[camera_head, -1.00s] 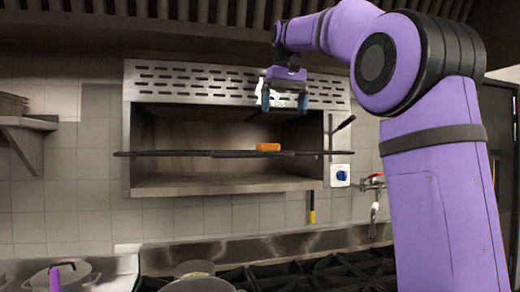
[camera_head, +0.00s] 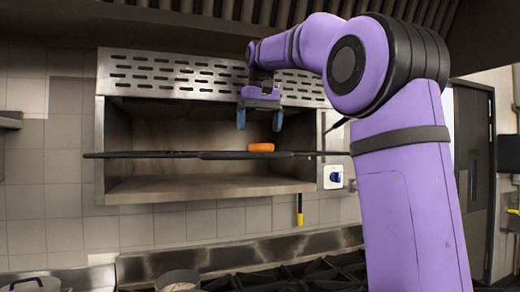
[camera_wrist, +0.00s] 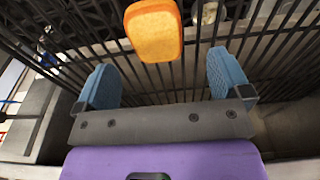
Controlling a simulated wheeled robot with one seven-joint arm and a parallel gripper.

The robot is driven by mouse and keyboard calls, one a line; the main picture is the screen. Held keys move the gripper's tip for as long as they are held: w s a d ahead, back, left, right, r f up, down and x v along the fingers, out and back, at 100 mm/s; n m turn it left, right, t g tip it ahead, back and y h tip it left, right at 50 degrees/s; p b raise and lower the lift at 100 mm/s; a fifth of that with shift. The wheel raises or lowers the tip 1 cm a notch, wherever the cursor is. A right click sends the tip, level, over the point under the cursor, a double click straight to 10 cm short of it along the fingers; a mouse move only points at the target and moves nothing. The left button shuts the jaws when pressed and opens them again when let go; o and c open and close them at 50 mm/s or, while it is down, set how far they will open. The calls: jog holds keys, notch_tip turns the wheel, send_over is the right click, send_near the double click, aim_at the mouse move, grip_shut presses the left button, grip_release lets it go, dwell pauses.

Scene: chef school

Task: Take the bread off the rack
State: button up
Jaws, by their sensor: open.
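The bread (camera_head: 261,147) is a small orange block lying on the dark rack (camera_head: 170,155) in front of the wall oven. In the wrist view the bread (camera_wrist: 154,31) lies on the rack's dark bars (camera_wrist: 188,88), beyond the fingertips and roughly midway between them. My gripper (camera_head: 260,122) is open and empty, its blue fingers pointing down just above the bread in the head view. The wrist view shows both blue fingers of my gripper (camera_wrist: 162,80) spread wide. The fingers do not visibly touch the bread.
The steel oven (camera_head: 200,187) is open behind the rack, with a slotted panel above. A blue-knobbed switch (camera_head: 335,177) is at its right. A yellow-handled tool (camera_head: 299,210) hangs below. A stove (camera_head: 290,278) with a pot (camera_head: 178,279) stands beneath.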

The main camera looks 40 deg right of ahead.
aim_at(260, 148)
jog(key=shift+d+f, duration=0.2)
jog(key=shift+f, duration=2.4)
jog(key=c, duration=1)
